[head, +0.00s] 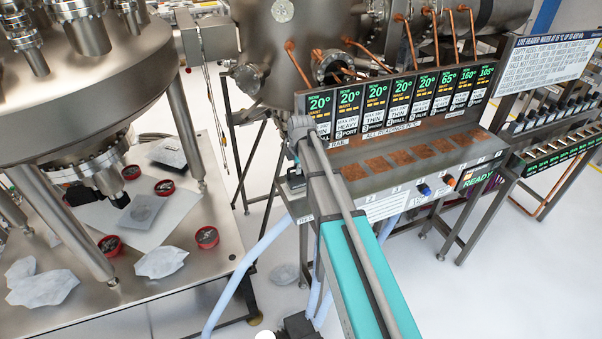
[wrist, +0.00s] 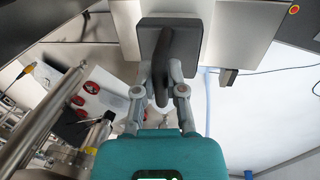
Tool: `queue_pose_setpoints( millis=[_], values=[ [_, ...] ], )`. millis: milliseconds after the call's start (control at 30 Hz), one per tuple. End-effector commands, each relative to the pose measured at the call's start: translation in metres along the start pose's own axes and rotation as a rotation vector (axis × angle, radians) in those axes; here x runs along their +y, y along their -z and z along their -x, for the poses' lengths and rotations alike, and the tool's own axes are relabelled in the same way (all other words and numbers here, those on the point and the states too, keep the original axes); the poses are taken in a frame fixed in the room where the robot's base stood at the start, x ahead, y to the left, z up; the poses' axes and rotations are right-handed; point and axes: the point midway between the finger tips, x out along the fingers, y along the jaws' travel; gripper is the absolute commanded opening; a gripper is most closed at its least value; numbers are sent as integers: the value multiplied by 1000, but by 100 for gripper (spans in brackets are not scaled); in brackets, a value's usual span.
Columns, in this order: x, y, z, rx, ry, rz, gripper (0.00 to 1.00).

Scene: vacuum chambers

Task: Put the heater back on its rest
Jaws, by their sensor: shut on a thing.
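My gripper (wrist: 162,78) is shut on the dark curved handle of the heater (wrist: 149,38), a dark grey, square-faced block in the wrist view. The heater covers part of a pale panel or surface behind it. In the head view my gripper (head: 297,148) is at the left end of a metal console, beside its rail. A small dark part just below it (head: 295,182) looks like the heater, mostly hidden by my gripper and arm. I cannot tell whether the heater touches anything. I cannot tell for certain which surface is its rest.
The console (head: 385,184) has brown pads (head: 377,165) along its shelf, with green displays (head: 348,110) above. Blue hoses (head: 250,262) hang below it. At left, a steel table (head: 215,235) holds red dishes (head: 207,237) and crumpled wipes (head: 160,262) under a large chamber (head: 85,75).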

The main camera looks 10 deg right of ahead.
Motion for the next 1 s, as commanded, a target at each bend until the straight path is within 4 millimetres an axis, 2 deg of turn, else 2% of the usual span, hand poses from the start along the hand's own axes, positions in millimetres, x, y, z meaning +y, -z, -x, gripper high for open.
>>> queue_pose_setpoints(
  millis=[100,600,633,800,1000],
  values=[
    [-1,0,-7,0,0,0,0],
    [-2,1,-10,0,0,1,0],
    [-2,1,-10,0,0,1,17],
    [-1,1,-9,0,0,1,48],
    [-1,1,-9,0,0,1,49]
  ],
)
